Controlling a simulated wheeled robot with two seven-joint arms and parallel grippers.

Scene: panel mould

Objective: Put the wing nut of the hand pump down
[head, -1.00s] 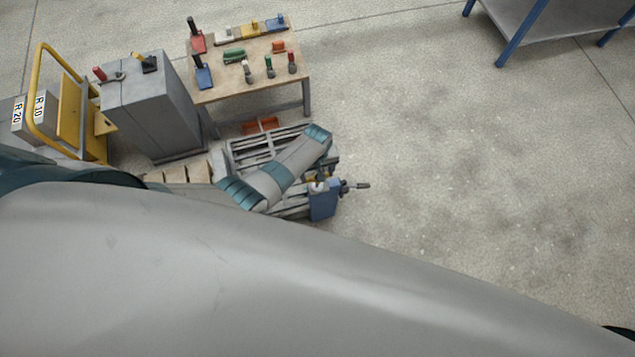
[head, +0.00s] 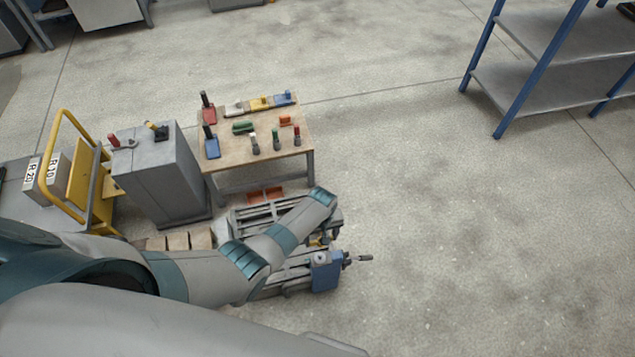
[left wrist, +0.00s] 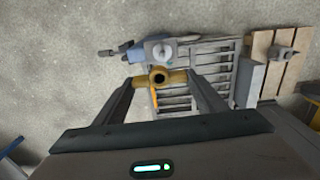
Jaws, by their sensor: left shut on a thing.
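The brass-yellow wing nut (left wrist: 160,77) sits between the two fingertips of my left gripper (left wrist: 159,80) in the left wrist view. The gripper is shut on it. In the head view my left gripper (head: 325,238) is mostly hidden under its own forearm, over the slatted frame. The blue hand pump (head: 326,273), with a dark handle out to the right, stands at the frame's near right end. In the left wrist view the pump (left wrist: 138,52) lies just beyond the wing nut. I cannot tell whether nut and pump touch. My right gripper is not in view.
Behind stands a wooden table (head: 232,158) with coloured clamps and tools. Left of it are a grey cabinet (head: 165,175) and a yellow-railed trolley (head: 92,185). A blue-legged shelf (head: 540,80) stands at the upper right. The floor right of the frame is clear.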

